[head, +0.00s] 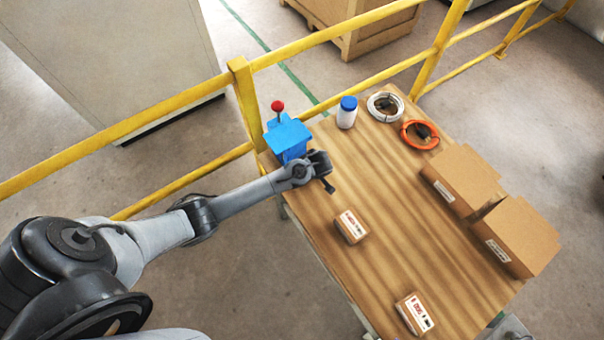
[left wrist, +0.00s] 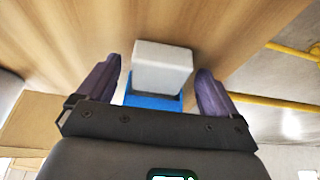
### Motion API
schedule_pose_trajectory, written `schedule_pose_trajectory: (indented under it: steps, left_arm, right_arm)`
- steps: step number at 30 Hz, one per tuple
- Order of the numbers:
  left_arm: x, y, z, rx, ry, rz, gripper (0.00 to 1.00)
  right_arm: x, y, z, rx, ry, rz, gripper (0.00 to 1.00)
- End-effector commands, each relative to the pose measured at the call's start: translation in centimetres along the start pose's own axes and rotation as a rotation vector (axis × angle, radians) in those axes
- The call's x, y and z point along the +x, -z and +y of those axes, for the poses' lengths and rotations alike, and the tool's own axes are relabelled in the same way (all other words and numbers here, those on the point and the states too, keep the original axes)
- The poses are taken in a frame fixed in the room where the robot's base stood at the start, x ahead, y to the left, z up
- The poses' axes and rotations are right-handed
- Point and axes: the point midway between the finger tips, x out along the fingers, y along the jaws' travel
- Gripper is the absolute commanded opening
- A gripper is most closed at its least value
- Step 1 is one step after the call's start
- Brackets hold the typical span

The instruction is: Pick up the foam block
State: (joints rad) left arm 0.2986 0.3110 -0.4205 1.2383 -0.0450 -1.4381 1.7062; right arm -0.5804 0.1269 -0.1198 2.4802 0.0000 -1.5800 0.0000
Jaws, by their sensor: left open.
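A pale grey-white block (left wrist: 163,62), which looks like the foam block, shows in the left wrist view between the two dark fingers of my left gripper (left wrist: 156,76). The gripper is open. A narrow gap shows at the block's left side, and its right side is close to the other finger; I cannot tell if they touch. A blue piece (left wrist: 150,101) shows just below the block in that view. In the head view my left gripper (head: 325,174) is beside the blue fixture with a red knob (head: 287,135). I cannot make out the block there. My right gripper is not in view.
The wooden table (head: 390,245) holds two small labelled boxes (head: 351,226) (head: 414,314), two larger cardboard boxes (head: 461,180) (head: 515,237), a white bottle with a blue lid (head: 346,117), a white coil (head: 385,106) and an orange coil (head: 420,135). A yellow railing (head: 340,97) runs behind.

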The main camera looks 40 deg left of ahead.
Motion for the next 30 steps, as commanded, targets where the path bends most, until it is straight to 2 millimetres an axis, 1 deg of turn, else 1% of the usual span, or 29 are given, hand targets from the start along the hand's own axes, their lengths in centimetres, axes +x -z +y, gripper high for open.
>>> schedule_pose_trajectory:
  steps: [2,8,11,19,30]
  left_arm:
    - [0.30,0.02,0.00,0.000,0.000,0.000,0.94]
    - [0.29,0.02,0.00,0.001,-0.001,0.000,0.94]
    - [0.28,0.02,0.00,0.001,-0.001,0.000,0.80]
    - [0.27,0.01,-0.01,0.001,0.000,0.000,0.39]
    - [0.24,0.00,-0.01,0.001,0.000,0.000,0.37]
  right_arm:
    - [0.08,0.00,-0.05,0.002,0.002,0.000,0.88]
    - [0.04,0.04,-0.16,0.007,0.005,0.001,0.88]
    - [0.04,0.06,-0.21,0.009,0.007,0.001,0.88]
    - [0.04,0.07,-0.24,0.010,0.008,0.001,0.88]
    - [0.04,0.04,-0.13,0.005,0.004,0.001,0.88]
